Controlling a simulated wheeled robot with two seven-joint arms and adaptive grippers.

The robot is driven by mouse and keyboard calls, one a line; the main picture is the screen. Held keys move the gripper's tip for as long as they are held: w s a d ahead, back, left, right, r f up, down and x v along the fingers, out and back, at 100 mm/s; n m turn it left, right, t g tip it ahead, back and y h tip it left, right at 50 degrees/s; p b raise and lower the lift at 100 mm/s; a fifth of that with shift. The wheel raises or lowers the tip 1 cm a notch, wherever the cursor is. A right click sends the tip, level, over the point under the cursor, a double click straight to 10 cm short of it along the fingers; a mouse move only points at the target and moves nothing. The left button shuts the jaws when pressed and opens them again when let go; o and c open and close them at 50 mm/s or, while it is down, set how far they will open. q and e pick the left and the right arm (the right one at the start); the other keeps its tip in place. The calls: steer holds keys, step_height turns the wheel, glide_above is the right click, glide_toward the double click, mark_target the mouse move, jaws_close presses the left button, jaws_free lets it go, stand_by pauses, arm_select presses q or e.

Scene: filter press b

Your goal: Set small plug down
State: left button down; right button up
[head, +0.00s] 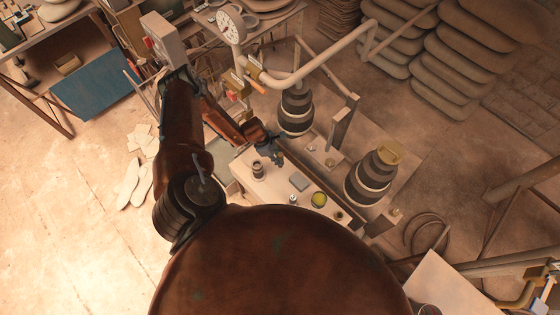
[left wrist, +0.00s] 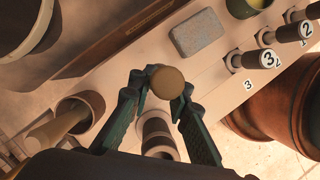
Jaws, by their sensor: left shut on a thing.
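My left gripper (head: 278,160) is over the pale bench (head: 238,160), and its teal fingers also show in the left wrist view (left wrist: 165,95). They are shut on the small plug (left wrist: 167,82), of which I see a round tan end between the fingertips. Its lower part is hidden, and I cannot tell whether it touches the bench. A dark-and-white banded cylinder (left wrist: 158,135) shows between the fingers, nearer the wrist; a similar one (head: 257,170) stands on the bench left of the gripper in the head view. My right gripper is not in view.
On the bench are a grey block (head: 299,182), a yellow-green cup (head: 319,200) and banded cylinders beside number labels (left wrist: 262,60). Tall banded stacks (head: 296,110) and (head: 370,178) stand behind. Pipes (head: 310,65) and a dial (head: 230,25) rise at the back.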

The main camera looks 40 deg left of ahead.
arm_select(q)
steer(key=f, duration=0.2)
steer(key=w+a+f+b, duration=0.1)
steer(key=f, duration=0.1)
steer(key=w+a+f, duration=0.1)
steer(key=f, duration=0.1)
steer(key=shift+w+f+b, duration=0.1)
steer(key=shift+f+b, duration=0.1)
steer(key=shift+b, duration=0.2)
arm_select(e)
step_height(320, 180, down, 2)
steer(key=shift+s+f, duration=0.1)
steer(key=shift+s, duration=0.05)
arm_select(q)
steer(key=c, duration=2.3)
jaws_free()
steer(key=shift+f, duration=0.15)
steer(key=o, duration=0.5)
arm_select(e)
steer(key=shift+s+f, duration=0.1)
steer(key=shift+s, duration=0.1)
